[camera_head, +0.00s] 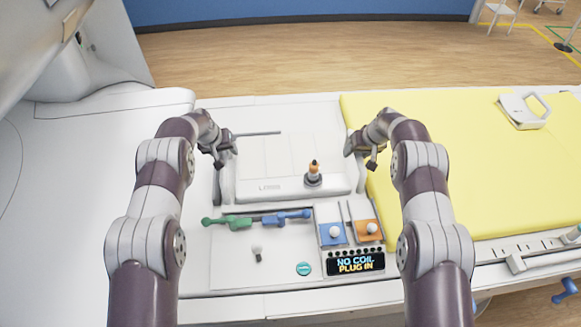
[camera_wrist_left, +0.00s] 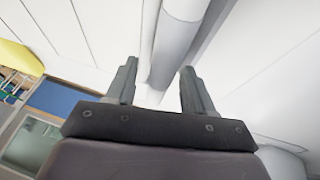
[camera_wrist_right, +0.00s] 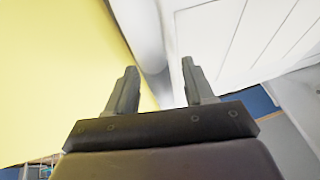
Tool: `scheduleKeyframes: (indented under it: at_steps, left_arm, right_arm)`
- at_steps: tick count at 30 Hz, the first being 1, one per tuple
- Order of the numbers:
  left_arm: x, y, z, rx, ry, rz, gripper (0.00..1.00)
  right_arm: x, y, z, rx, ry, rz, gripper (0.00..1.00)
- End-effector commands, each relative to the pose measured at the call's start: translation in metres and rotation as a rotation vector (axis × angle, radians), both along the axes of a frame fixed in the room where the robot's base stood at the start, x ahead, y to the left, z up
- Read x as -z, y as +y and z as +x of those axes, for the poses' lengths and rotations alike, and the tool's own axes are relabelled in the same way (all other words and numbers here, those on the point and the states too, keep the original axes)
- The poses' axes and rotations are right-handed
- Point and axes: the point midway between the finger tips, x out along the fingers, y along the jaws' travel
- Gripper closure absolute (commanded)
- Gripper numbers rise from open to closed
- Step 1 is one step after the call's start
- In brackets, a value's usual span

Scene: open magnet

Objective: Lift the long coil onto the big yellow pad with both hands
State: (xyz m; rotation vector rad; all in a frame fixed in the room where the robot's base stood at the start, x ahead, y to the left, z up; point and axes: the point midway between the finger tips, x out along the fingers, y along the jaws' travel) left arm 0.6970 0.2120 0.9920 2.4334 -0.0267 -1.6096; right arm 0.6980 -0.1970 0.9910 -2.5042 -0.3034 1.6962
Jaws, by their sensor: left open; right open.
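The long coil (camera_head: 265,160) is a white, panelled slab with raised side rails, lying on the white table between my grippers. My left gripper (camera_head: 222,158) is open at its left side; in the left wrist view a rounded white side rail (camera_wrist_left: 180,38) lies ahead, between the open fingers (camera_wrist_left: 158,88). My right gripper (camera_head: 360,156) is open at the coil's right side; in the right wrist view the right rail (camera_wrist_right: 145,35) lies ahead of the open fingers (camera_wrist_right: 157,88). I cannot tell whether the fingers touch the rails. The big yellow pad (camera_head: 430,110) lies to the right.
An orange-tipped grey plug (camera_head: 313,174) stands at the coil's front. Green (camera_head: 232,222) and blue (camera_head: 285,217) levers and a display (camera_head: 356,264) reading "NO COIL PLUG IN" are in front. A white handled object (camera_head: 523,110) lies on the pad's far right.

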Motion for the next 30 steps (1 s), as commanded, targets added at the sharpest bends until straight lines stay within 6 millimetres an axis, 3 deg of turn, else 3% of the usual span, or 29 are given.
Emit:
scheduleKeyframes:
  at_steps: [6, 16, 21, 30]
  left_arm:
    - [0.018, -0.003, 0.008, 0.000, 0.000, 0.000, 0.47]
    - [0.020, -0.003, 0.009, 0.000, -0.001, 0.000, 0.47]
    - [0.020, -0.003, 0.009, 0.000, -0.001, 0.000, 1.00]
    - [0.020, -0.003, 0.009, 0.000, -0.001, 0.000, 1.00]
  right_arm:
    - [0.018, 0.005, 0.008, -0.001, -0.001, 0.000, 0.47]
    - [0.020, 0.005, 0.009, -0.001, -0.001, 0.000, 0.47]
    - [0.020, 0.005, 0.009, 0.000, -0.001, 0.000, 1.00]
    - [0.020, 0.005, 0.009, 0.000, -0.001, 0.000, 1.00]
